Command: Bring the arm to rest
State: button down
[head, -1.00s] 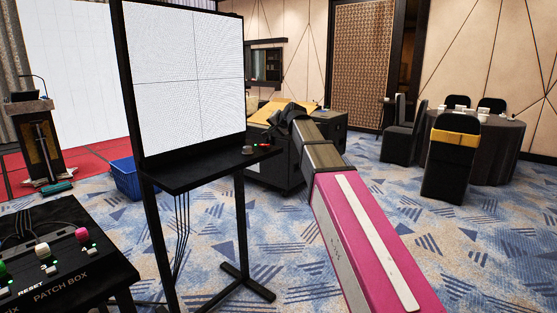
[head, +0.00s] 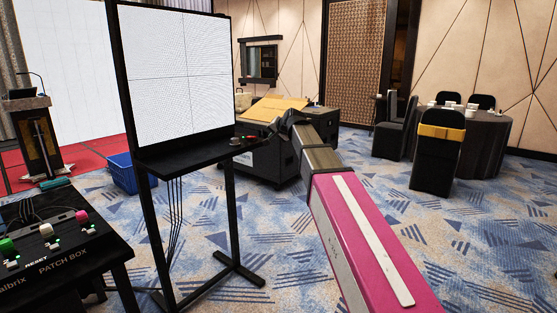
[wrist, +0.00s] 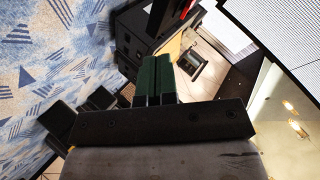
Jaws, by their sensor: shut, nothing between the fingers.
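My pink and grey arm reaches forward at the right of centre in the head view, over the carpet. My gripper shows in the wrist view (wrist: 158,82), its two dark green fingers side by side, shut and empty. The video wall (head: 178,75), a white lit panel with a dark frame on a black stand, stands left of my arm. The stand's shelf (head: 190,152) carries a small knob and a red light.
A patch box (head: 60,250) with coloured plugs sits at lower left. A blue crate (head: 122,174) and a lectern (head: 35,135) are behind. A black case (head: 265,160) stands beyond my arm. Covered chairs surround a round table (head: 490,125) at right. Carpet is free at right.

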jog(key=s+d+f+g+h, duration=0.1)
jog(key=s+d+f, duration=0.2)
jog(key=f, duration=0.5)
jog(key=s+d+f+g+h, duration=0.1)
jog(key=s+d+f, duration=0.2)
jog(key=f, duration=0.4)
jog(key=s+d+f+n+g+h, duration=0.1)
jog(key=s+d+f+g, duration=0.1)
jog(key=s+d+f, duration=0.3)
jog(key=s+d+f+n+g+h, duration=0.1)
jog(key=s+d+f+g, duration=0.2)
jog(key=s+f, duration=1)
jog(key=s+d+f+n+g+h, duration=0.1)
jog(key=s+d+f+g+h, duration=0.1)
jog(key=s+d+f, duration=0.5)
notch_tip(320, 180, down, 4)
jog(key=shift+s+r+n+g, duration=0.1)
jog(key=shift+s+n+g, duration=0.35)
jog(key=shift+s, duration=0.45)
